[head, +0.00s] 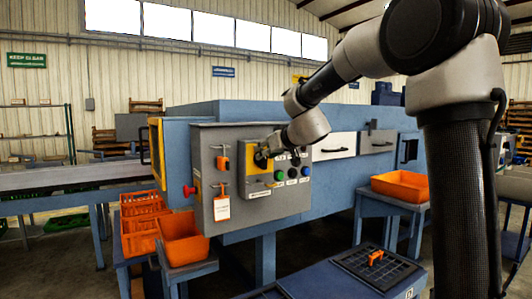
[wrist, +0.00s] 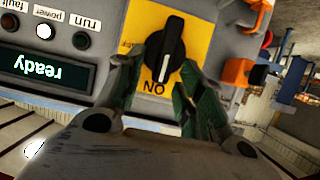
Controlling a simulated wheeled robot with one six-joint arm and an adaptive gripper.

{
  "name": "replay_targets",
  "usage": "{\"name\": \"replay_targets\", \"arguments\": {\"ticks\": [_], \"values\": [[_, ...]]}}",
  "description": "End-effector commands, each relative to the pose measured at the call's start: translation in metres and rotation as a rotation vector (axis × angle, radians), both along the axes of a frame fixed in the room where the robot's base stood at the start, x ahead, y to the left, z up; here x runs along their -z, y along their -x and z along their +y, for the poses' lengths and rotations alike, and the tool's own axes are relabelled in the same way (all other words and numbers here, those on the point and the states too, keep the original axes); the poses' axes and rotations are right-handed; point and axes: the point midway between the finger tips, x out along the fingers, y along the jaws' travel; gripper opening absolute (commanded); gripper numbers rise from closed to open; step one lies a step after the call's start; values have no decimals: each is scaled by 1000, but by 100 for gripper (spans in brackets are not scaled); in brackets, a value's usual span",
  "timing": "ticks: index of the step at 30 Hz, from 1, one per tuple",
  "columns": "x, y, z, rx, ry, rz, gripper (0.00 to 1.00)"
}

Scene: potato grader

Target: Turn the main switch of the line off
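The main switch (wrist: 164,52) is a black rotary knob with a white line, on a yellow plate (wrist: 190,38). The wrist view shows the plate upside down, with "ON" at the knob's lower end in the picture. My gripper (wrist: 170,85) has its two green-grey fingers on either side of the knob, close to it. I cannot tell whether they press on it. In the head view my gripper (head: 264,156) is at the grey control box (head: 238,208) and hides most of the switch.
The wrist view shows a lit "ready" display (wrist: 42,68) and lamps, the power one white (wrist: 44,31). An orange lock (wrist: 243,72) hangs beside the plate. A red button (head: 189,191) juts from the box's left side. Orange crates (head: 181,238) stand below left.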

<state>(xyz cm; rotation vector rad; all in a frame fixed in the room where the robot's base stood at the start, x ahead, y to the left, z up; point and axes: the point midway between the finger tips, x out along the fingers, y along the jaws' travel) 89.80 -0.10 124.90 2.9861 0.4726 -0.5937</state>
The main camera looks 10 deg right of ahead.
Motion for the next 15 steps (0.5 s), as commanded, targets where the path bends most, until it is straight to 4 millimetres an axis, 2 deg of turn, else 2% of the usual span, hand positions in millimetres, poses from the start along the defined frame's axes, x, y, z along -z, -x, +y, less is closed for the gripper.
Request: {"name": "replay_targets", "arguments": {"ticks": [10,15], "values": [[2,-5,2,0,1,0,38],[3,-5,2,0,1,0,7]]}}
